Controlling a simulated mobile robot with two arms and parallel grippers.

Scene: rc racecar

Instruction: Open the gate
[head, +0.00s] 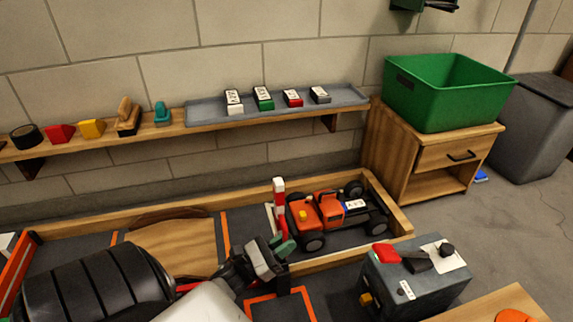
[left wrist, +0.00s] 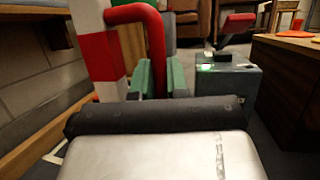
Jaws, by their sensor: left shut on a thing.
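The gate's red-and-white striped bar (head: 279,205) stands upright beside the car in the head view. In the left wrist view the striped bar (left wrist: 103,50) is close on the left, with a curved red handle (left wrist: 155,45) joined to it. My left gripper (head: 284,246), with green fingers, is at the lower part of the bar. In the left wrist view its fingers (left wrist: 157,78) are shut around the lower end of the red handle. An orange toy car (head: 325,212) with black wheels sits just right of the bar. My right gripper is not in view.
A low wooden border (head: 375,190) rings the track. A grey box (head: 425,290) with small things on top stands right of my left gripper. A wall shelf (head: 100,137) holds several blocks and a tray (head: 205,112). A green bin (head: 445,100) stands on a wooden cabinet (head: 410,150).

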